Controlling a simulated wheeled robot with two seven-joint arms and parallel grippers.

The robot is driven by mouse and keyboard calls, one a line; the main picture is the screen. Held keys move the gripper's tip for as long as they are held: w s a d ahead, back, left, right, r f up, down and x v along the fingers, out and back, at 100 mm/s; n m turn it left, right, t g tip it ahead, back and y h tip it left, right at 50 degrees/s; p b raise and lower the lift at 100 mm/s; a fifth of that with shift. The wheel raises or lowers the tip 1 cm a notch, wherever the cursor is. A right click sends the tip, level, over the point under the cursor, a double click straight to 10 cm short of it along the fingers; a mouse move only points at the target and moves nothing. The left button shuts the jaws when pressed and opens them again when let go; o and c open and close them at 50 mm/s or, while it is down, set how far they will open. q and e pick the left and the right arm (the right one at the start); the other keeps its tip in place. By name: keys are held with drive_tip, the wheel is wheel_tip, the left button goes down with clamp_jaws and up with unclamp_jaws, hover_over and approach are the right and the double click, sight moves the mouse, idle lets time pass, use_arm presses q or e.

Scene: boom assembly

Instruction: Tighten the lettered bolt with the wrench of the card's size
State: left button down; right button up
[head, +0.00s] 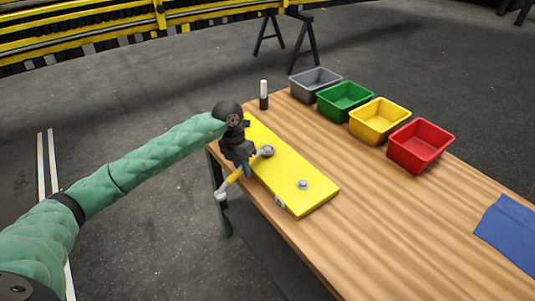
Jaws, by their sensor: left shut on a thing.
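A yellow plate (310,200) lies on the wooden table near its left edge. A bolt (303,184) stands on the plate's near part, clear of my gripper. My left gripper (246,170) is shut on a wrench (232,180) with a yellow band on its handle. One wrench end reaches over the plate at a second round metal head (268,151); I cannot tell if it is seated on a bolt there. The other end (221,194) sticks out past the table edge. A small pale label (280,202) is on the plate's front side, its writing too small to read. No card is clearly visible.
Grey (315,84), green (345,101), yellow (380,121) and red (421,146) bins stand along the table's far side. A black and white marker-like item (264,95) stands upright behind the plate. A blue cloth (510,232) lies at the right. The table's middle is clear.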

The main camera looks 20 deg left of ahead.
use_arm(q)
drive_tip(key=shift+a, duration=0.25)
idle(0.3)
drive_tip(key=shift+w+a+m+b, duration=0.2)
drive_tip(key=shift+a+m+b, duration=0.15)
drive_tip(key=shift+m+b, duration=0.25)
drive_tip(key=shift+w+a+b, duration=0.2)
drive_tip(key=shift+a+b, duration=0.2)
drive_tip(key=shift+b, duration=0.15)
drive_tip(key=shift+m, duration=0.3)
drive_tip(key=shift+w+a+b, duration=0.15)
drive_tip(key=shift+a+b, duration=0.15)
drive_tip(key=shift+b, duration=0.15)
drive_tip(key=shift+a+m, duration=0.1)
drive_tip(key=shift+m, duration=0.2)
